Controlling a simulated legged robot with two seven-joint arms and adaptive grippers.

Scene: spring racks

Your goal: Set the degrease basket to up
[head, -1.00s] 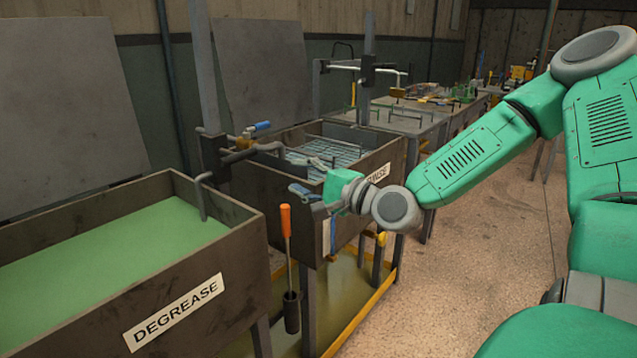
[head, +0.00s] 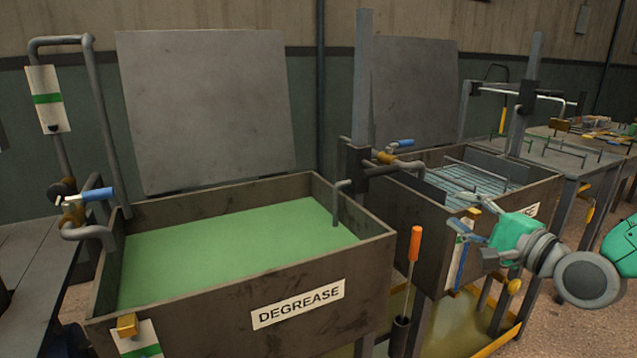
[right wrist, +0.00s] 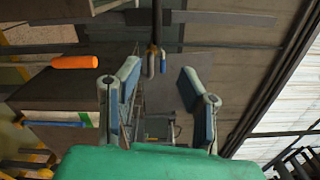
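The tank labelled DEGREASE (head: 235,305) stands in the left middle of the head view, filled with flat green liquid (head: 230,245). No basket shows in it; anything under the liquid is hidden. A grey bent pipe or arm (head: 340,205) reaches over its right end from beside a grey upright post (head: 362,95). My right gripper (head: 462,232) is to the right of this tank, in front of the second tank. Its fingers are apart and nothing is between them in the right wrist view (right wrist: 160,88). My left gripper is out of view.
The second tank (head: 430,207) holds a wire basket (head: 470,178). A blue-handled valve (head: 400,144) sits by the post, another (head: 97,194) at the left. An orange-handled tool (head: 415,243) stands in a black holder (head: 400,330) between the tanks.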

